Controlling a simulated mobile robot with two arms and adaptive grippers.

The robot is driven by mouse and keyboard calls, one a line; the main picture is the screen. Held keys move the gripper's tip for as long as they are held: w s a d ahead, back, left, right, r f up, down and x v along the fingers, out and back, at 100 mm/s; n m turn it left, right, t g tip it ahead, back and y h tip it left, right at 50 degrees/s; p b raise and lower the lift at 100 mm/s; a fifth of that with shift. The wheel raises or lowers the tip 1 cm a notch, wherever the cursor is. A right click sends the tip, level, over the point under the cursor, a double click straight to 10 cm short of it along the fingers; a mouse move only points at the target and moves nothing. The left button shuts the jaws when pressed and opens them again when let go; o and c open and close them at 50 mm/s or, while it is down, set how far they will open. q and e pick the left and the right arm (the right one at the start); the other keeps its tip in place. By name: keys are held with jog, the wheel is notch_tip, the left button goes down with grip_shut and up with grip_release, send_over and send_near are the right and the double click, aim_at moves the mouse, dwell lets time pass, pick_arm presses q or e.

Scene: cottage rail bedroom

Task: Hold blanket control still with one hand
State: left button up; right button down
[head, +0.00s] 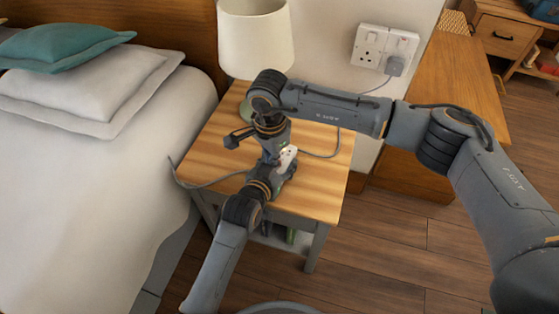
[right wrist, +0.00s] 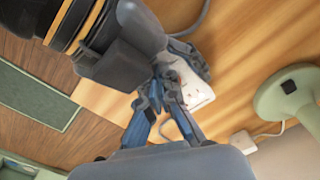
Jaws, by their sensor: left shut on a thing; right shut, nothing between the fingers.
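The blanket control (head: 288,156), a small white handset, is above the wooden bedside table (head: 318,195). My left gripper (head: 283,168), coming in from below, is shut on it. In the right wrist view the control (right wrist: 190,86) shows its white face with small red marks, partly hidden by the grippers. My left gripper (right wrist: 165,58) covers its upper left side there. My right gripper (head: 270,152) points down from above, close beside the control. Its fingers (right wrist: 162,92) are shut and empty, with the tips at the control's edge; whether they touch it is unclear.
A lamp (head: 256,38) stands at the table's back; its green base shows in the right wrist view (right wrist: 290,95). Grey cable (head: 215,182) runs across the tabletop. A wall socket (head: 384,48) holds a plug. The bed (head: 90,200) is at left.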

pick_arm(q)
jog(key=shift+r, duration=0.1)
pick_arm(e)
jog(key=shift+f, duration=0.35)
pick_arm(q)
jog(key=shift+w+r, duration=0.1)
pick_arm(e)
jog(key=shift+s+a, duration=0.2)
jog(key=shift+s, duration=0.4)
